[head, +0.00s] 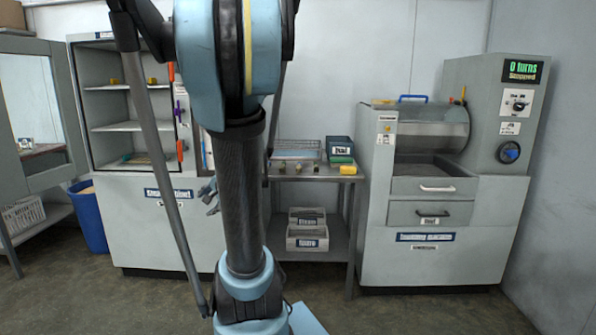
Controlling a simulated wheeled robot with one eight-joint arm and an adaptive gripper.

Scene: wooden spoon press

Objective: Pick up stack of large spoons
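I cannot clearly make out a stack of large spoons in the head view. A flat, tan, wood-coloured item (137,159) lies on the lowest shelf of the open grey cabinet (150,225) at the left, but it is too small to identify. My gripper (211,197) shows partly at the left edge of my arm, in front of the cabinet's right side. The arm hides part of it. Its finger parts look dark grey, and their opening is unclear. I see nothing held in it.
A metal table (318,177) at centre holds a wire tray (297,150), a dark bin (340,147) and several small blocks. Labelled crates (307,236) sit on its lower shelf. A grey tumbling machine (420,262) stands right. A blue bin (88,222) stands left of the cabinet.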

